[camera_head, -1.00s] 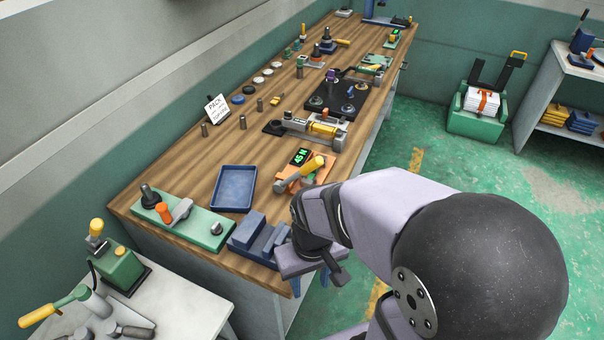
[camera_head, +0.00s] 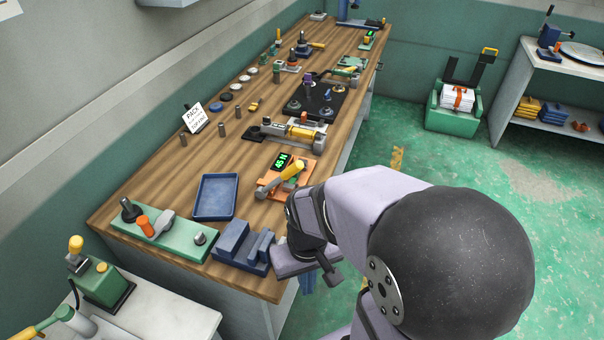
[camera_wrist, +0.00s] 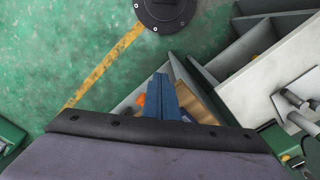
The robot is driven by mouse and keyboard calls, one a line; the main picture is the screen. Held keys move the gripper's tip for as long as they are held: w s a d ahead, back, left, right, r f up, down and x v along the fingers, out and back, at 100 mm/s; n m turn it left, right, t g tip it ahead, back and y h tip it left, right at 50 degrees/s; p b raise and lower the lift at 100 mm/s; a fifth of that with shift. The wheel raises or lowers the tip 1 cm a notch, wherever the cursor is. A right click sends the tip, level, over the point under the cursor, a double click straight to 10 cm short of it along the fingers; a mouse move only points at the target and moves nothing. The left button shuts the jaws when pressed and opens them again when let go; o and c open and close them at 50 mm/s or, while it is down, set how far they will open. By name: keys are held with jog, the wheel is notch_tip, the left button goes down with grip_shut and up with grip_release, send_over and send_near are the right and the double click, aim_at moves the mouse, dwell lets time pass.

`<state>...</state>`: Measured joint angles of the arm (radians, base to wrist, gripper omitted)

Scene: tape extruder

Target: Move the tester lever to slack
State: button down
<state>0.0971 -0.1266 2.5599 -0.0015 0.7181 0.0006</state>
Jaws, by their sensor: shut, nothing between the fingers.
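The tester (camera_head: 268,187) is an orange plate with a dark display showing green characters that look like "45 N". It lies near the bench's front edge, behind my wrist in the head view. Its lever (camera_head: 290,171) has a grey arm and a yellow grip, which points up and to the right. My gripper (camera_head: 307,283) hangs past the bench's front edge, with its blue fingers partly hidden by my wrist. In the wrist view my gripper (camera_wrist: 160,84) is shut, empty, over the floor, apart from the tester.
A blue stepped block (camera_head: 234,245), a green fixture (camera_head: 180,239) and a blue tray (camera_head: 214,215) lie to the tester's left. A cylinder fixture (camera_head: 300,132) lies beyond it. A white side table (camera_head: 175,310) stands at lower left.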

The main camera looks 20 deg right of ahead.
jog(key=d+f+m+y+p, duration=0.1)
jog(key=d+f+m+y, duration=0.25)
jog(key=d+m, duration=1.2)
jog(key=w+d+r+m+t+y, duration=0.2)
jog(key=w+r+m+t, duration=0.1)
jog(key=w+r+m, duration=0.2)
jog(key=w+d+r+m+t+y, duration=0.2)
jog(key=w+d+r+m+t, duration=0.1)
jog(key=w+r, duration=0.5)
jog(key=w+m+t, duration=0.1)
jog(key=w+m, duration=0.1)
jog(key=w, duration=0.1)
jog(key=shift+r+t, duration=0.3)
jog(key=shift+r, duration=0.05)
jog(key=shift+a, duration=0.1)
jog(key=w+a+f+p, duration=0.3)
jog(key=w+a+p, duration=0.2)
jog(key=w+a, duration=0.2)
jog(key=shift+w+a+f+p, duration=0.3)
jog(key=shift+w+a+p, duration=0.1)
jog(key=shift+w, duration=0.05)
